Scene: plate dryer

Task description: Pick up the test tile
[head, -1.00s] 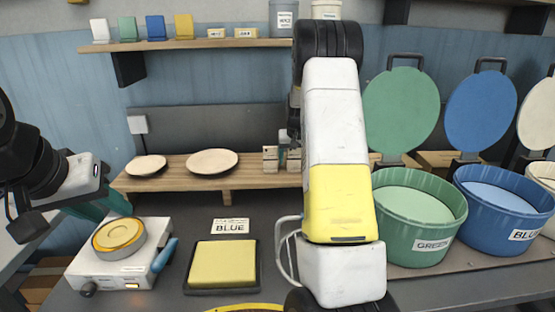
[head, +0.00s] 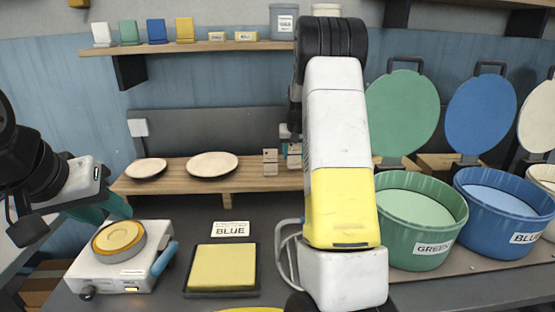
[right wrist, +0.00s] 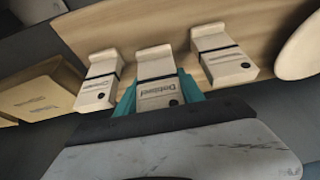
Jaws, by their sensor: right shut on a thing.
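Three small pale test tiles with dark bands stand in a row in the right wrist view: a left one (right wrist: 98,80), a middle one (right wrist: 156,66) and a right one (right wrist: 222,54). My right gripper (right wrist: 158,92) has its teal fingers on both sides of the middle tile and is shut on it. Whether that tile still touches the shelf is unclear. In the head view my right arm hides most of this, with one tile (head: 270,162) showing beside it. My left gripper (head: 103,207) hangs over the white wheel device at left; its finger gap is not clear.
The wooden shelf (head: 180,188) also carries two round plates (head: 212,165). In front are the wheel device (head: 120,270), a yellow pad (head: 222,267) in a black tray and a sign reading BLUE (head: 230,229). Green (head: 425,245) and blue (head: 505,232) tubs with raised lids stand at right.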

